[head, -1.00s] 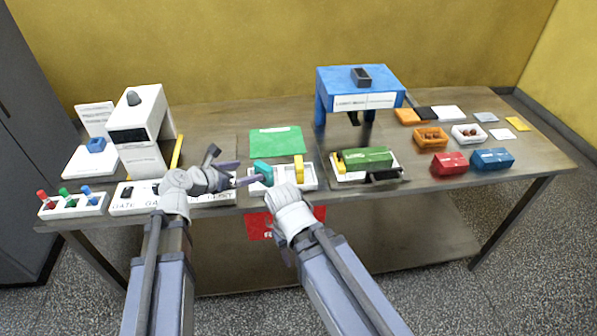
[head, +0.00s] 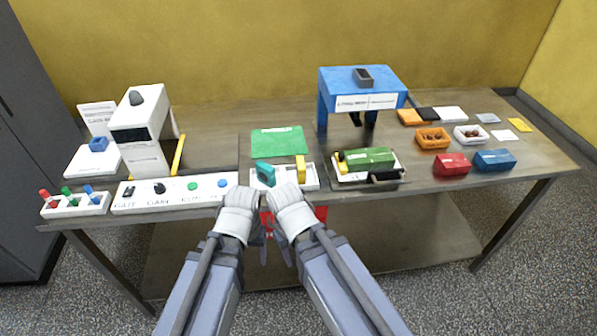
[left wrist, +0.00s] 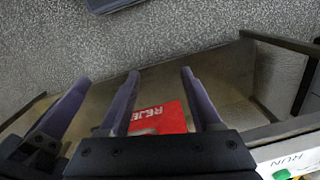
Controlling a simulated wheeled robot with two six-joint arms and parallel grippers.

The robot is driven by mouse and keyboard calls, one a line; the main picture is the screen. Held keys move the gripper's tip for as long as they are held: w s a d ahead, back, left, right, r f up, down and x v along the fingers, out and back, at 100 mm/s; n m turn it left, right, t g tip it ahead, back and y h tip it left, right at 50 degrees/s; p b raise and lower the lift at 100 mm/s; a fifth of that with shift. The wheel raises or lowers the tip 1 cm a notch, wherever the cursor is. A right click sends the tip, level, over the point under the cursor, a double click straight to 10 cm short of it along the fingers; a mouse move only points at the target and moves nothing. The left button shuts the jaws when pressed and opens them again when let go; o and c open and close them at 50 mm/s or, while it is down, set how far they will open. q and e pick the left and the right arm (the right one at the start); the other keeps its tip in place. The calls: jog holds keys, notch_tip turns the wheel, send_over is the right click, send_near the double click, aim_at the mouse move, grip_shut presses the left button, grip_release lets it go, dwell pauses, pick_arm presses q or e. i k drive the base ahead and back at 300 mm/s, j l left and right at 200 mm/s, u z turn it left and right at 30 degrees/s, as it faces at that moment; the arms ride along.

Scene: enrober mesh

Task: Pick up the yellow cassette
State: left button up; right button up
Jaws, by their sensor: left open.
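The yellow cassette (head: 300,170) stands upright in the right part of a white tray (head: 283,187) near the table's front edge. A teal cassette (head: 265,174) leans in the left part of the same tray. My left gripper (left wrist: 159,73) is open and empty in the left wrist view, pointing away from the tray, with the floor and a red panel behind its fingers. In the head view both my wrists are close together just in front of the tray. My right gripper's fingers are mostly hidden; one purple finger beside my left gripper may be its own.
A red REJECT panel (left wrist: 162,118) is below the table's front edge. Left of the tray is a white button panel (head: 175,192); right of it is a green block (head: 368,157) on a white base. A green mat (head: 277,141) lies behind. A blue stand (head: 360,80) rises behind right.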

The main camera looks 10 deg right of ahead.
aim_at(300, 167)
jog(key=j+z, duration=0.15)
jog(key=z, duration=1.5)
jog(key=k, duration=0.5)
